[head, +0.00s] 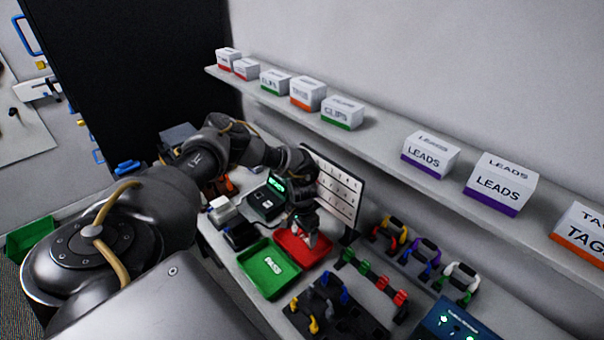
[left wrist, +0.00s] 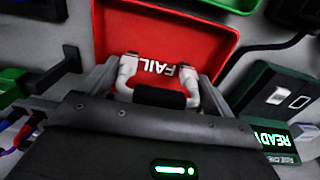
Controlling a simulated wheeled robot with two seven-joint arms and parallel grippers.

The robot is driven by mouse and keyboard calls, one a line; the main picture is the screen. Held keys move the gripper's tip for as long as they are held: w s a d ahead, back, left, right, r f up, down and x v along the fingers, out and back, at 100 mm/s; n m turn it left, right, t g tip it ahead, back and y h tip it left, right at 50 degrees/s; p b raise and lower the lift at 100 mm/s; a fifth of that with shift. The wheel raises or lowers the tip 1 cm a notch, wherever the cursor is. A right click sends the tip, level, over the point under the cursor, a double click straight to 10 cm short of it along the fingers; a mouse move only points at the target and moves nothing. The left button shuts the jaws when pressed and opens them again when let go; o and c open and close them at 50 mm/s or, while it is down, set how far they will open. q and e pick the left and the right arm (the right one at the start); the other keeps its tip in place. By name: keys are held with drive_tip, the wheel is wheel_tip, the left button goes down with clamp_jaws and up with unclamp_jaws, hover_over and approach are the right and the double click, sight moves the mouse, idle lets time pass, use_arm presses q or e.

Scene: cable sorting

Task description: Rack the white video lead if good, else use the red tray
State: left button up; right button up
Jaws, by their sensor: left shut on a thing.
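The white lead (left wrist: 127,70) has white ends and a dark middle. My left gripper (left wrist: 158,88) is shut on it in the left wrist view. In the head view my left gripper (head: 308,222) is over the red tray (head: 290,238), with a bit of white showing below it. The red tray also shows in the left wrist view (left wrist: 165,30), marked FAIL, behind the lead. I cannot tell whether the lead touches the tray. The tester (head: 264,203) has a lit green screen (left wrist: 270,138) that reads READY. My right gripper is not in view.
A green PASS tray (head: 264,270) stands beside the red one. A white panel (head: 337,190) stands behind the gripper.

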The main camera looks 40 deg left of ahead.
use_arm(q)
drive_tip(key=shift+f, duration=0.45)
idle(0.8)
drive_tip(key=o, duration=0.9)
drive_tip(key=shift+c, duration=0.2)
drive_tip(key=shift+r, duration=4.05)
drive_tip(key=shift+s+f, duration=0.1)
